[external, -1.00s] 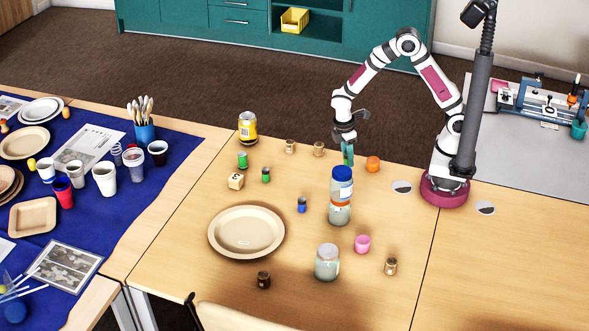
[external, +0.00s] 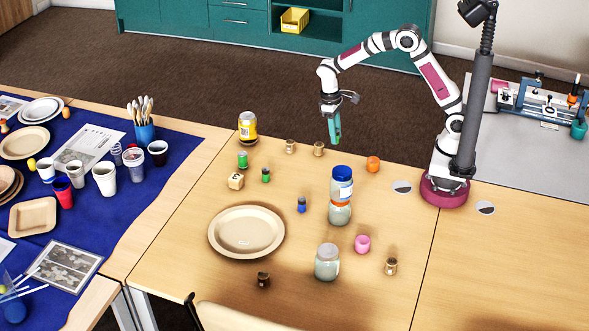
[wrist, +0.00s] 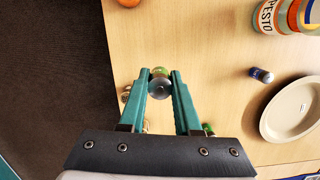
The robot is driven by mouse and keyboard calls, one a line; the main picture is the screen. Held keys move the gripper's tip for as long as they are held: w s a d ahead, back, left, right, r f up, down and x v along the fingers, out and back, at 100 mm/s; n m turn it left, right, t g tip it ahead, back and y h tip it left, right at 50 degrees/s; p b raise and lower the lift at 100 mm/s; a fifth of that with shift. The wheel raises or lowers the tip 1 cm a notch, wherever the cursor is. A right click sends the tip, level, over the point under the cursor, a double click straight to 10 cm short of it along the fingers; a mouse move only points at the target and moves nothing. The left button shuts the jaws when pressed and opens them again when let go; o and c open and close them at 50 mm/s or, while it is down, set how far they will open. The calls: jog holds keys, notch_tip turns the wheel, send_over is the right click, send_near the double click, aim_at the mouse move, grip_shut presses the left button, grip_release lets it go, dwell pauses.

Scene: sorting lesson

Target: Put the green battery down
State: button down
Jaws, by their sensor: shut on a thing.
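My gripper (external: 335,139), with teal fingers, is raised above the back part of the wooden table. In the wrist view my gripper (wrist: 159,84) is shut on the green battery (wrist: 159,72), whose round grey end faces the camera between the fingertips. The held battery cannot be made out in the external view.
A tan plate (external: 246,253) lies at the front left. A tall blue-capped jar (external: 341,205) stands below my gripper in the picture.

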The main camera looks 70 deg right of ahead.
jog(key=w+a+m+t+y, duration=0.1)
jog(key=w+a+m+y, duration=0.1)
jog(key=w+a+m, duration=0.8)
jog(key=m+t+h, duration=0.1)
jog(key=m+t, duration=0.1)
jog(key=m, duration=1.4)
send_over(267, 233)
jog(key=f, duration=0.6)
jog(key=shift+s+d+f, duration=0.2)
jog(key=shift+d+f, duration=0.1)
jog(key=shift+f, duration=0.1)
jog(key=shift+a+f, duration=0.1)
jog(key=shift+f, duration=1.9)
jog(key=shift+f, duration=0.15)
jog(key=c, duration=0.9)
grip_release()
